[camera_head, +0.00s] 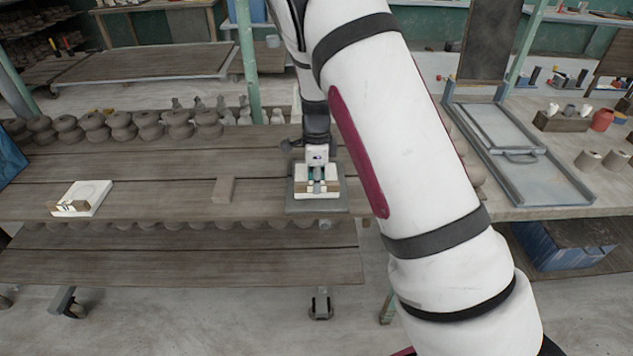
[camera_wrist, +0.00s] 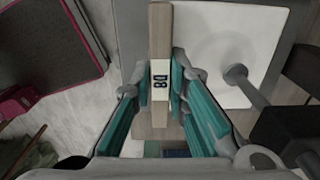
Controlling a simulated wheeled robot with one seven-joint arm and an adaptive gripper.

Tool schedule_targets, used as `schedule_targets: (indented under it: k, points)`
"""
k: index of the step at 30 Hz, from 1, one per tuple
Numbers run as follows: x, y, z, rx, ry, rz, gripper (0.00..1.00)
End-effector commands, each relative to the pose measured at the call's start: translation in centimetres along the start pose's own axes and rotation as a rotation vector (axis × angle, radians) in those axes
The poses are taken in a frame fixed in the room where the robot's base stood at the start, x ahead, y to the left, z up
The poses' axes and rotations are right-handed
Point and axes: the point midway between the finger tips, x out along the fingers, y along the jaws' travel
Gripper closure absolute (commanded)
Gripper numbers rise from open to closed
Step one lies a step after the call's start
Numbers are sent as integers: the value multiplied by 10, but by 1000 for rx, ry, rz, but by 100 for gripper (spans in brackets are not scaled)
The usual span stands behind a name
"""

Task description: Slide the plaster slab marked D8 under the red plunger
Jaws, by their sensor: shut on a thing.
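The plaster slab (camera_wrist: 215,45) is white with a shallow round hollow. A wooden strip (camera_wrist: 160,40) along its edge bears the label D8. My gripper (camera_wrist: 160,88) is shut on this strip, one teal finger on each side. In the head view my gripper (camera_head: 317,184) is over the slab (camera_head: 332,192), which lies on a grey plate (camera_head: 292,206) at the bench's front edge. In the wrist view a grey rod with a rounded end (camera_wrist: 236,75) reaches over the hollow; I cannot tell if they touch. No red plunger part is clearly visible.
Another white slab with a wooden edge (camera_head: 88,194) lies on the bench at left. A small wooden block (camera_head: 223,188) stands between it and the grey plate. Clay pots (camera_head: 147,124) line the back. A dark block (camera_wrist: 285,135) is right of the gripper.

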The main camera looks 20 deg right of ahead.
Motion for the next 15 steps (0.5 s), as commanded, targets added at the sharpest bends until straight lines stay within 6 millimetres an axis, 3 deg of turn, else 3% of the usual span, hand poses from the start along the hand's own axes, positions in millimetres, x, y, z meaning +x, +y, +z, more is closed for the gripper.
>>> schedule_targets:
  k: [15]
  points:
    - [2,-12,0,0,0,-1,100]
